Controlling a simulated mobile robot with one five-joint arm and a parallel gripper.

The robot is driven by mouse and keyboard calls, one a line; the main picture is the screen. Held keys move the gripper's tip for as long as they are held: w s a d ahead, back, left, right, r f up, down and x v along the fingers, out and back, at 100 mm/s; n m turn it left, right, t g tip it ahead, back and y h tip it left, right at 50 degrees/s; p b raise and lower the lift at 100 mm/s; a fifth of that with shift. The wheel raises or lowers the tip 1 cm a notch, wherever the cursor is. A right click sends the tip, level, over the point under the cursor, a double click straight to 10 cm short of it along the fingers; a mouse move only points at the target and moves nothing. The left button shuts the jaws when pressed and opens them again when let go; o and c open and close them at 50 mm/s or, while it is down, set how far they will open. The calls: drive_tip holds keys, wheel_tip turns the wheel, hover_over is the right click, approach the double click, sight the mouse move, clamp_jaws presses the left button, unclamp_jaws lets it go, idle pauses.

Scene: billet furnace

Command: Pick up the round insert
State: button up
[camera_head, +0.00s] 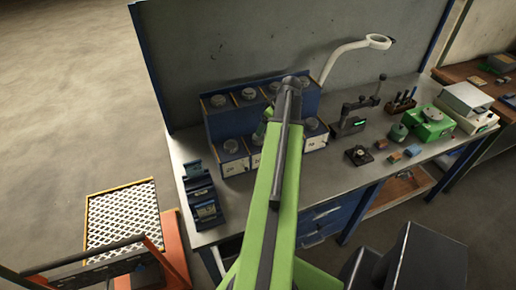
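I cannot tell for sure which thing is the round insert. Small round pieces sit on the labelled boxes of a blue two-step rack (218,122), such as a grey round piece (231,145) at its front left. A small dark block with a round top (359,154) lies on the bench to the right of the rack. My green arm reaches over the bench and hides the middle of the rack. The fingers of my gripper cannot be made out at the arm's far end, so its opening and any hold are hidden.
The grey bench (330,185) has a tall back panel (270,40). A white lamp (345,50), a dark gauge stand (352,115), a green device (430,125) and small colored blocks (395,157) stand to the right. A blue holder (205,200) is at the front left.

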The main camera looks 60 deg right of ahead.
sight(260, 138)
drive_tip(key=b+x, duration=0.6)
drive_tip(key=x, duration=0.2)
drive_tip(key=shift+w+f, duration=0.3)
drive_tip(key=shift+a+r, duration=0.1)
drive_tip(key=shift+r, duration=0.1)
clamp_jaws()
